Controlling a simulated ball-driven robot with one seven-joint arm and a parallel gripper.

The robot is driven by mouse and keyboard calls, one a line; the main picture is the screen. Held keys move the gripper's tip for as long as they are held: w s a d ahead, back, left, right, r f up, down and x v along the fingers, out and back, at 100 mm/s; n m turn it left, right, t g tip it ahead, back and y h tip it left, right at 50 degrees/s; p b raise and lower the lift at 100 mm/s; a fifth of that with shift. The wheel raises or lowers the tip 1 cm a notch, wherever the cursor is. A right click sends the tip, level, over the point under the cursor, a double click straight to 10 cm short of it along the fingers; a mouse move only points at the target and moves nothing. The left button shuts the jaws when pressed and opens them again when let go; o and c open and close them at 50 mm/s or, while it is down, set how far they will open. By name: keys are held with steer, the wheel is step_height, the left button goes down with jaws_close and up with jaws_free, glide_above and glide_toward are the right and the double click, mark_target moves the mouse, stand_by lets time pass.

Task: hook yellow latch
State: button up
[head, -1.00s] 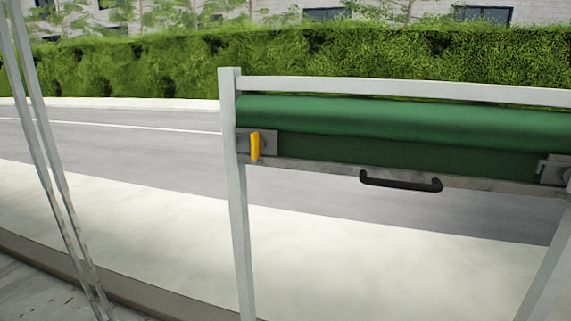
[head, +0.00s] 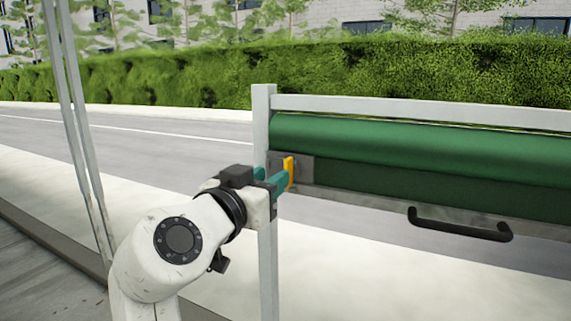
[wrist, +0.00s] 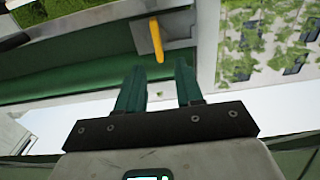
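The yellow latch (head: 290,171) is a short upright bar on a grey metal plate (head: 306,169) at the left end of the green roll, by the white post. In the wrist view the latch (wrist: 157,40) hangs from its plate (wrist: 178,29), above and ahead of the fingers. My gripper (head: 281,180) has teal fingers and is beside the latch in the head view. In the wrist view my gripper (wrist: 158,85) has its two fingers apart with nothing between them. The fingers look close to the latch; I cannot tell whether they touch it.
The green roll (head: 420,150) sits in a white frame (head: 264,120) with a black handle (head: 460,224) on its lower bar. Thin grey poles (head: 75,130) stand at left. Behind are a road, a hedge (head: 300,75) and a building.

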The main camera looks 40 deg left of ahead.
steer(key=p+x, duration=0.1)
steer(key=x, duration=0.5)
steer(key=shift+w, duration=0.3)
steer(key=shift+c, duration=0.4)
jaws_close()
